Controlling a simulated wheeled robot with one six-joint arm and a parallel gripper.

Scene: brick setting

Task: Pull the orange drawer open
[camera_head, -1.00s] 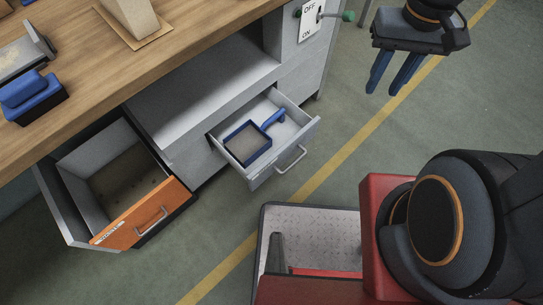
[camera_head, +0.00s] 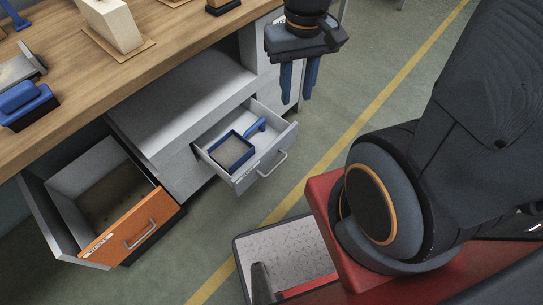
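The orange drawer (camera_head: 132,231) stands pulled out from under the workbench at the lower left. It has an orange front with a metal bar handle (camera_head: 141,236) and a white label; its inside looks empty. My gripper (camera_head: 297,98) hangs at the upper middle, with two blue fingers pointing down and a gap between them. It is open, holds nothing, and is well to the right of and apart from the orange drawer, near the grey cabinet.
A grey drawer (camera_head: 279,150) is also pulled out, holding a blue tool with a square frame (camera_head: 232,151). The wooden workbench top (camera_head: 75,60) carries a pale block (camera_head: 110,24) and a blue-topped block (camera_head: 27,103). The green floor is clear around the yellow line.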

